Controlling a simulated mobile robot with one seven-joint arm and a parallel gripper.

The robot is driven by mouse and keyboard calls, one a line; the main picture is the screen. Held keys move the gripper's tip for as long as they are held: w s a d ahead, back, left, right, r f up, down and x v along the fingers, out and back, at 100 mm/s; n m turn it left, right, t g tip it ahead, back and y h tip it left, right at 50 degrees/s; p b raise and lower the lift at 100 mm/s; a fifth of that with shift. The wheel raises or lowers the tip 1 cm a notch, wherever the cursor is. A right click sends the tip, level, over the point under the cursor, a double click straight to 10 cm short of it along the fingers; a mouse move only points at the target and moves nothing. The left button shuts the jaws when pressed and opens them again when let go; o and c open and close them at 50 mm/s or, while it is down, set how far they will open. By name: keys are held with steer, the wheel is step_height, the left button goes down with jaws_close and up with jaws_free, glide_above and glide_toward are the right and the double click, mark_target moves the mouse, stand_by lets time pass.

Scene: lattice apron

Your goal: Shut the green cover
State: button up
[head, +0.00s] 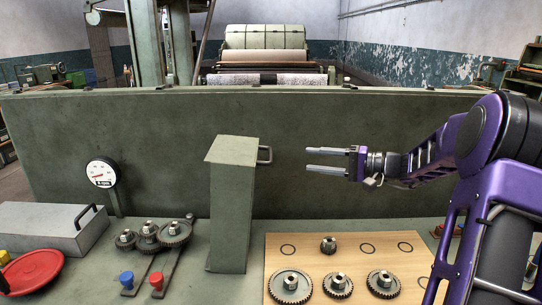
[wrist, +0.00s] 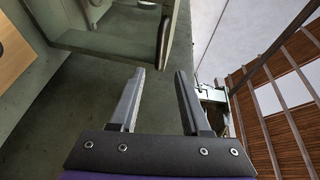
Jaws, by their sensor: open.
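The green cover (head: 230,210) stands upright and open on the bench, a tall narrow box shape with a small dark handle (head: 265,155) at its upper right. My gripper (head: 308,160) is level and points left at the handle, a short gap to its right. Its two grey fingers are apart and empty. In the wrist view, part of the green cover (wrist: 110,45) is at the upper left, and its dark handle (wrist: 163,40) lies just beyond the open fingertips (wrist: 160,75), not between them.
Meshed gears (head: 150,238) with blue and red knobs sit left of the cover. A wooden board (head: 400,250) with loose gears lies to the right. A grey box (head: 50,230), red dish (head: 32,270) and gauge (head: 101,172) are at left. A green wall (head: 350,110) stands behind.

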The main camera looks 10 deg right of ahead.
mark_target(270, 153)
steer(key=x, duration=1.3)
steer(key=shift+p, duration=0.35)
jaws_close()
stand_by(0.6)
